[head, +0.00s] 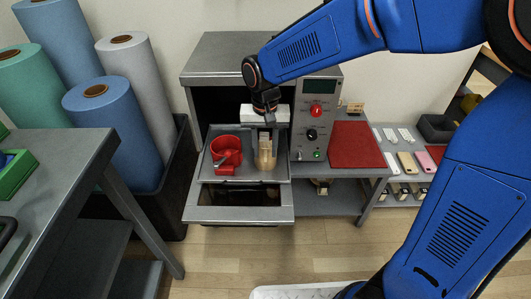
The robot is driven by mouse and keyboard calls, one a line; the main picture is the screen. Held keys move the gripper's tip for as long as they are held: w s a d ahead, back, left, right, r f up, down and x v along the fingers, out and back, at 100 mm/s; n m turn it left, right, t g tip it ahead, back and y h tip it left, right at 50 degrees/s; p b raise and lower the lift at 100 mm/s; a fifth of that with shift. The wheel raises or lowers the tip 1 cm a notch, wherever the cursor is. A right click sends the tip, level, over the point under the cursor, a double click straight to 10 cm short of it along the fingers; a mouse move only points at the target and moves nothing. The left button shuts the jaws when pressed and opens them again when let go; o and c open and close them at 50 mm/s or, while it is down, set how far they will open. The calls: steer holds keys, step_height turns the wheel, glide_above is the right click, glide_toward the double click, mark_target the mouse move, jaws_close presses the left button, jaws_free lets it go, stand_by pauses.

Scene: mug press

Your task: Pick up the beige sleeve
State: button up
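The beige sleeve (266,160) stands on the pulled-out metal tray (244,176) of the press, on its right side. My gripper (265,143) points straight down at it from above, with its white body over the tray and its fingers at the sleeve's upper part. The fingers hide part of the sleeve's top. I cannot tell whether they are closed on it or only around it.
The press's control panel (318,115), with knobs, stands close to the right of my gripper. An open drawer (240,214) lies below the tray. A red mat (356,145) lies on the bench at right. Tall rolls (118,130) and a grey table (55,160) stand at left.

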mark_target(266, 153)
steer(key=shift+w+d+f, duration=0.1)
steer(key=shift+w+f, duration=0.05)
steer(key=shift+f, duration=1.1)
steer(key=shift+w+f, duration=0.15)
steer(key=shift+f, duration=1.1)
jaws_close()
